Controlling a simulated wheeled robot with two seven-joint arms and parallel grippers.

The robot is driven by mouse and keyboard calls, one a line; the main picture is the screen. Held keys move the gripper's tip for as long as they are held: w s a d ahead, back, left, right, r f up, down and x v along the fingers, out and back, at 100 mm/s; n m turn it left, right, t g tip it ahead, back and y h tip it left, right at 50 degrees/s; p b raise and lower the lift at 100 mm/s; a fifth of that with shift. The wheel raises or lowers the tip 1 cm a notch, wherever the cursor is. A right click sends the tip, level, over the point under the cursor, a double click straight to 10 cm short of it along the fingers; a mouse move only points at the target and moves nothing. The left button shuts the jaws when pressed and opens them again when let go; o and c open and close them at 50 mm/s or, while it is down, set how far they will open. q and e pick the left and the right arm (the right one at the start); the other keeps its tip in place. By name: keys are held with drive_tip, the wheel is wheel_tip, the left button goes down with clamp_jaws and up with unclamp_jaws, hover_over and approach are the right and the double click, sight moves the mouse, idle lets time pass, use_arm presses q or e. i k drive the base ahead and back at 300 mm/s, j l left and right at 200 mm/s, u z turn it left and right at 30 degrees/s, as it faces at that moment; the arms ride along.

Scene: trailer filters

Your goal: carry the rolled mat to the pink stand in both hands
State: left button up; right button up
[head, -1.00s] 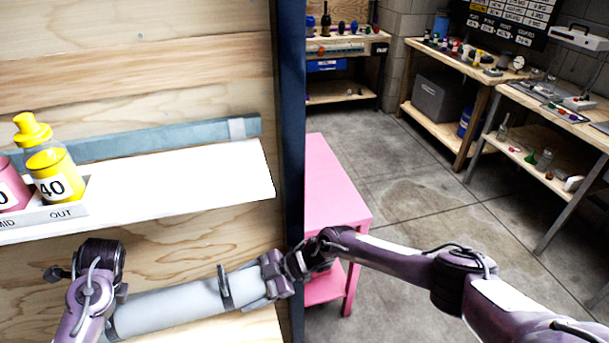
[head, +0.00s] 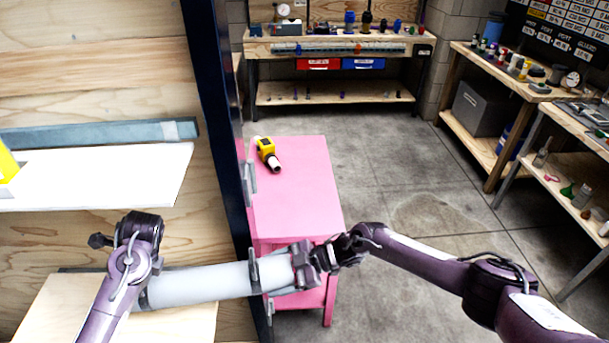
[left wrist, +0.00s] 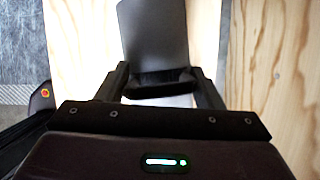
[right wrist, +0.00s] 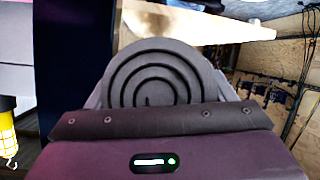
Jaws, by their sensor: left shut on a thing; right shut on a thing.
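The rolled mat (head: 205,284) is a light grey cylinder lying roughly level across the lower part of the head view. My right gripper (head: 300,265) is shut on its right end; in the right wrist view the mat's spiral end (right wrist: 155,75) sits between the fingers. My left gripper is shut on the mat's left end; in the left wrist view the mat (left wrist: 155,45) runs away between the left fingers (left wrist: 160,85). The pink stand (head: 295,190) is beyond the mat, right of a dark blue post, with a yellow and black tool (head: 267,152) on its top.
The dark blue post (head: 215,130) stands between the plywood wall and the stand. A white shelf (head: 100,175) is at left, a wooden board (head: 70,310) below it. Workbenches line the back (head: 340,95) and right (head: 500,70). The concrete floor (head: 400,200) right of the stand is clear.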

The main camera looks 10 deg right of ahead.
sight(310, 185)
drive_tip(key=l+u, duration=0.1)
drive_tip(key=l, duration=0.8)
drive_tip(key=k+l+u, duration=0.15)
drive_tip(key=l, duration=0.75)
drive_tip(key=i+l+u, duration=0.15)
drive_tip(key=l, duration=0.2)
drive_tip(key=i+l+u, duration=0.1)
drive_tip(key=i+l, duration=0.15)
drive_tip(key=l, duration=0.15)
drive_tip(key=i+l+u, duration=0.15)
drive_tip(key=l, duration=0.25)
drive_tip(key=i+l+u, duration=0.3)
drive_tip(key=i+l, duration=0.2)
drive_tip(key=l, duration=0.2)
drive_tip(key=i+l+u, duration=0.15)
drive_tip(key=l, duration=0.25)
drive_tip(key=i+l+u, duration=0.15)
drive_tip(key=i+l, duration=0.15)
drive_tip(key=l, duration=0.1)
